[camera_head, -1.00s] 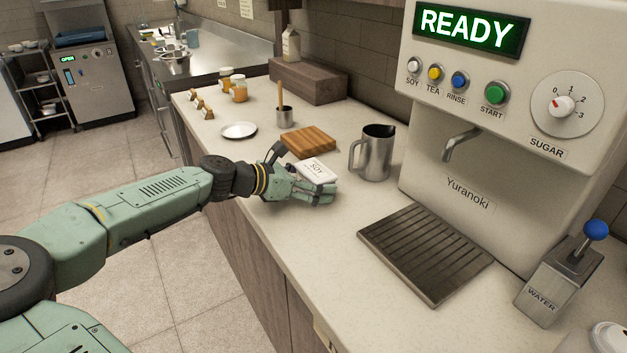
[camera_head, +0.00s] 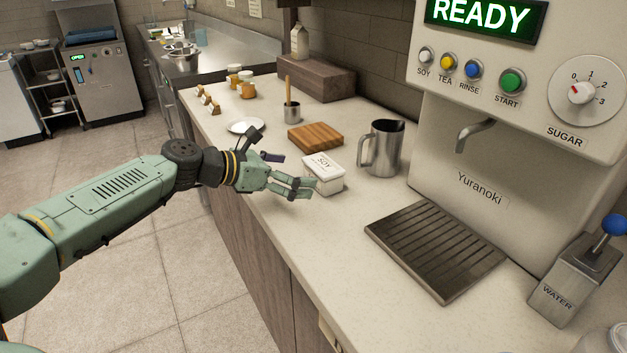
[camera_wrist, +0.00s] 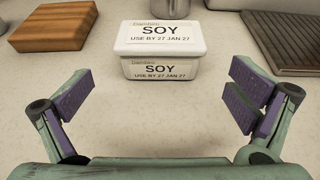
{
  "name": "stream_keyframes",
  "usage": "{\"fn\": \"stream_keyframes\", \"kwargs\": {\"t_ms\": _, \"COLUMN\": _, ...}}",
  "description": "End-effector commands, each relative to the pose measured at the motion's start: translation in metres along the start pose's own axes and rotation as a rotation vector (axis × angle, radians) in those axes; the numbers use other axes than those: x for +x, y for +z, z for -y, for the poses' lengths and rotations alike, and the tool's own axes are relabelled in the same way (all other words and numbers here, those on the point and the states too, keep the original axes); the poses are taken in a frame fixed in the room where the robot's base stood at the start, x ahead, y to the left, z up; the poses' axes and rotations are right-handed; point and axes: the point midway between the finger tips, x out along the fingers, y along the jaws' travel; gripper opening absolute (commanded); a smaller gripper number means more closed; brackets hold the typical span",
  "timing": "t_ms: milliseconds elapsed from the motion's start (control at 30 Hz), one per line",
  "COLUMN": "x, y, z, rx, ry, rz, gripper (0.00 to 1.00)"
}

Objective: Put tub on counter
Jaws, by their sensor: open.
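The tub (camera_head: 323,173) is a small white box with a lid labelled SOY, standing upright on the pale counter (camera_head: 255,162). In the wrist view the tub (camera_wrist: 160,50) sits ahead of my gripper, its label also giving a use-by date. My gripper (camera_head: 297,171) is open and empty, just left of the tub in the head view.
A wooden board (camera_head: 315,137) lies behind the tub, and a metal pitcher (camera_head: 384,150) stands to its right. A drip tray (camera_head: 435,248) lies below the drink machine (camera_head: 490,150). A white plate (camera_head: 246,125) and a cup with a stick (camera_head: 291,110) are farther back. The front counter is clear.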

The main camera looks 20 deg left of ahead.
Motion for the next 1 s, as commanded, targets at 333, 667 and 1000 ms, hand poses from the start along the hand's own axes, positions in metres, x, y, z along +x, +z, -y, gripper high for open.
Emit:
{"fn": "stream_keyframes", "kwargs": {"t_ms": 333, "x": -0.045, "y": -0.001, "z": 0.0, "rx": 0.0, "ry": -0.001, "rz": 0.0, "gripper": 1.0}}
{"fn": "stream_keyframes", "kwargs": {"t_ms": 667, "x": -0.03, "y": 0.025, "z": 0.013, "rx": 0.004, "ry": -0.034, "rz": 0.053, "gripper": 1.0}}
{"fn": "stream_keyframes", "kwargs": {"t_ms": 1000, "x": -0.001, "y": 0.268, "z": 0.183, "rx": -0.08, "ry": -0.388, "rz": 0.62, "gripper": 1.0}}
